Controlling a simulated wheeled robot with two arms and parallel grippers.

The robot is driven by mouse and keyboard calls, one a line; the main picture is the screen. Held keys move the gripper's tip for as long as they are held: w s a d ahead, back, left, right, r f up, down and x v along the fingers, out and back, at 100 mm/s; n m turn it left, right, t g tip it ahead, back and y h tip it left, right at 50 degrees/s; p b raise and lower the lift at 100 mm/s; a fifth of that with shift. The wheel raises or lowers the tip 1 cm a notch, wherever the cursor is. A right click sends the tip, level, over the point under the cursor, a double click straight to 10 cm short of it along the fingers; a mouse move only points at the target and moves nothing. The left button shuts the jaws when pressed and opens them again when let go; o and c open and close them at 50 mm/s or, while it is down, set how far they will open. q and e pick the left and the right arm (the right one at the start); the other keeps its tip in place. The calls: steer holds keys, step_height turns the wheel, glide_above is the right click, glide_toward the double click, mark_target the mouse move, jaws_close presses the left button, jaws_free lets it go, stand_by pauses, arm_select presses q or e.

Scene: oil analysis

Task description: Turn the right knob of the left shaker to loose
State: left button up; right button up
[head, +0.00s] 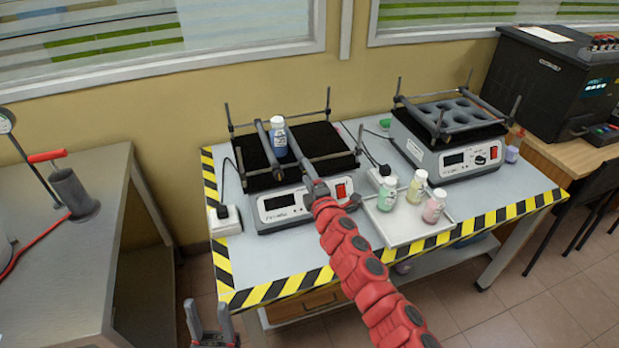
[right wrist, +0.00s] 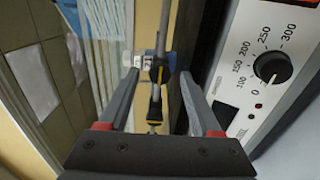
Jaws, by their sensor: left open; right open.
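The left shaker (head: 286,208) stands on the table with a black platform, metal bars and a lit red switch. A blue bottle (head: 278,138) with a white cap stands upright between its bars. My right gripper (head: 314,188) is at the shaker's front right, above the panel, and covers the right knob area in the head view. In the right wrist view its fingers (right wrist: 160,100) are open around a bar end with a dark clamp fitting (right wrist: 155,112); contact cannot be told. The front dial (right wrist: 271,67) lies to the right. My left gripper (head: 212,325) is open and empty at the bottom.
A tray (head: 400,236) with several small bottles stands right of my right arm. A second shaker (head: 455,160) with a holed rack stands behind it to the right. A power socket (head: 224,220) sits at the table's left edge. A grey bench (head: 60,270) is at the left.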

steer(key=shift+s+d, duration=0.1)
steer(key=b+v, duration=0.2)
steer(key=v, duration=1.5)
steer(key=shift+s, duration=0.1)
